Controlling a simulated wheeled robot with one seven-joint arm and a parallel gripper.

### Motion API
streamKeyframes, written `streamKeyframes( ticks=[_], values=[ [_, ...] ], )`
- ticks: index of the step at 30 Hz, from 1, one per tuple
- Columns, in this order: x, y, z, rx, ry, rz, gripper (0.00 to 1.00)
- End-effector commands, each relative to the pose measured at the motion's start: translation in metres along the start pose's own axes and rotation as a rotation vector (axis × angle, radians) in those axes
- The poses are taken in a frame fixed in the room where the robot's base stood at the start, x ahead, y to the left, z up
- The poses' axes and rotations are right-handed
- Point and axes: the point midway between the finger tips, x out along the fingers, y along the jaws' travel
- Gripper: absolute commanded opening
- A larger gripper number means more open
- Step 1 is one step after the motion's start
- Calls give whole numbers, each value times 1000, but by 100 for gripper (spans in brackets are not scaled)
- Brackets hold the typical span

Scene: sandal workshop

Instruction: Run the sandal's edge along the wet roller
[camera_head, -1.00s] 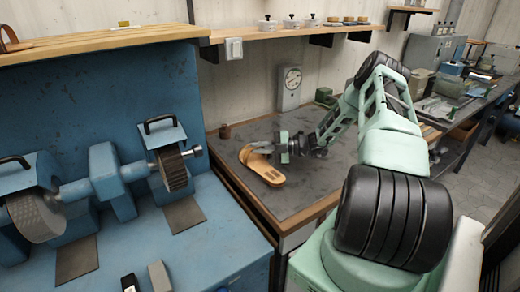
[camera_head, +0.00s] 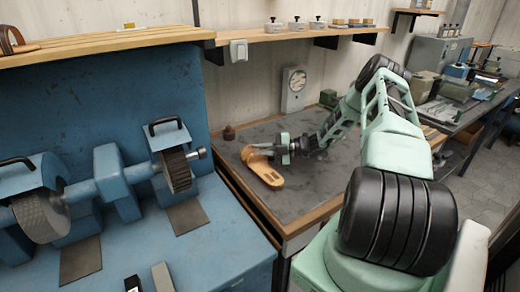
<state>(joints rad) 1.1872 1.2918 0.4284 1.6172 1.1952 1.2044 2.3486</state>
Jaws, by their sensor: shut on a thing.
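A tan sandal (camera_head: 266,174) is at the left part of the dark-topped bench, low over its surface or resting on it; I cannot tell which. My gripper (camera_head: 270,149) is shut on the sandal at its upper strap end, reaching in from the right. The fingertips are small and partly hidden against the strap. No roller that is clearly wet can be made out. The blue machine at the left carries a dark ridged wheel (camera_head: 177,171) and a grey rough wheel (camera_head: 42,216) on one shaft.
The dark bench (camera_head: 310,200) has a wooden front edge and free room right of the sandal. A small brown pot (camera_head: 229,132) and a green box (camera_head: 328,98) stand at its back. A wall shelf (camera_head: 285,36) with small jars hangs above. The blue machine (camera_head: 225,240) borders the bench.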

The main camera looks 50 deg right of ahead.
Motion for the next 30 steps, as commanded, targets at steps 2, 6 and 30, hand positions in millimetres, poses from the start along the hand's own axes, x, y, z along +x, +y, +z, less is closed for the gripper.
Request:
streamKeyframes(
  ticks=[2,6,30],
  values=[
    [0,0,-1,-5,7,-6,0],
    [0,-1,-3,-18,28,-26,0],
    [-4,-1,-3,-20,36,-30,0]
  ],
)
